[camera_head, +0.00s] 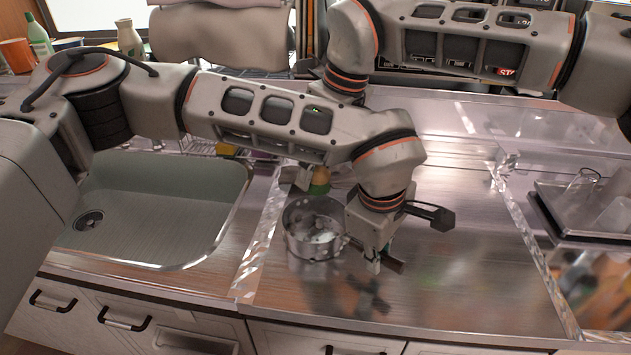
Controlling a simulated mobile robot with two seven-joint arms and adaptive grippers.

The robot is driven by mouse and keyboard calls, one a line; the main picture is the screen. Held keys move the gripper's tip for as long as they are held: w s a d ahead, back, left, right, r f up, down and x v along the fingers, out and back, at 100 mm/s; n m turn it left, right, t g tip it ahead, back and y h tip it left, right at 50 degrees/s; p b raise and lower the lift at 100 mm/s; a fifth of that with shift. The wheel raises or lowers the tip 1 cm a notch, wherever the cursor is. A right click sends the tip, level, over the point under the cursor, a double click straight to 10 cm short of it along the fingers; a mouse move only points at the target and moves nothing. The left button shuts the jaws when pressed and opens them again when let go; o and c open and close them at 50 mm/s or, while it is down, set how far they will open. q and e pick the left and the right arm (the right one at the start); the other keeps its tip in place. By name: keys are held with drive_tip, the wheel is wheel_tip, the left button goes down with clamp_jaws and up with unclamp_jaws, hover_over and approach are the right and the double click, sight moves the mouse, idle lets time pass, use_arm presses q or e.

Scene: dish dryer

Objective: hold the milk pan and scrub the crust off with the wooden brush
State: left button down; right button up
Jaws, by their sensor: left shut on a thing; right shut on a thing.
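The milk pan (298,244) is a small round metal pot standing upright on the steel counter, right of the sink. Pale grey patches show on its inside. Its dark handle (394,264) points right, and my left gripper (373,264) is shut on it. My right gripper (302,180) is just behind the pan, mostly hidden by my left arm, and is shut on what looks like the wooden brush (320,181), brown with a green part. Whether the brush touches the pan is hard to tell.
A pale green sink (150,215) lies to the left. A tray (560,218) with clear glassware stands at the far right. Bottles (38,35) and cups (17,55) stand at the back left. The counter right of the pan is clear.

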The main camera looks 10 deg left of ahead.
drive_tip(key=shift+f, duration=5.95)
drive_tip(key=shift+f, duration=0.65)
